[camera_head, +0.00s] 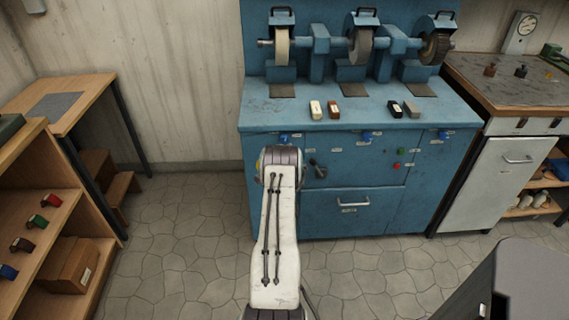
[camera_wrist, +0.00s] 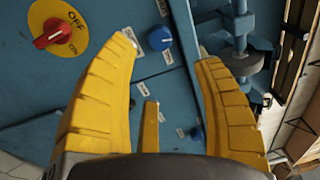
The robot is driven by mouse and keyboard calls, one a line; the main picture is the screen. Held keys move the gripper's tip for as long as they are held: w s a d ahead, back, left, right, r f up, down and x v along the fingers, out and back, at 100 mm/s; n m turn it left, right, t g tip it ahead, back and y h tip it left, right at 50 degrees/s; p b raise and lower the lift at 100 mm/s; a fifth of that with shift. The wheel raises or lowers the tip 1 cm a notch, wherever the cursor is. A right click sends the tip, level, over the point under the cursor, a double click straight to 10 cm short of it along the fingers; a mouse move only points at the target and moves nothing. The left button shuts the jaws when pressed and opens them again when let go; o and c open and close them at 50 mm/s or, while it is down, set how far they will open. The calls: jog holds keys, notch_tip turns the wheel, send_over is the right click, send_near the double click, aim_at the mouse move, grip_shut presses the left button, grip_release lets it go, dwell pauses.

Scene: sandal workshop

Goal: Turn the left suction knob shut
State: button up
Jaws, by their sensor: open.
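The left suction knob (camera_head: 285,137), small and blue, is on the blue cabinet front under the bench top, just above my arm. In the wrist view a blue knob (camera_wrist: 159,38) with a pale mark shows between my gripper's (camera_wrist: 166,44) two yellow fingertips. The fingers are spread, with a gap on each side of the knob, and do not touch it. White labels are beside it, too small to read surely. In the head view my wrist hides the fingers.
Other blue knobs (camera_head: 366,136) and (camera_head: 442,134) are along the cabinet (camera_head: 330,215). A dark lever (camera_head: 318,169) is right of my wrist. Floor left is clear.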

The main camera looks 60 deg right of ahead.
jog(key=shift+s+a, duration=0.3)
jog(key=shift+a, duration=0.2)
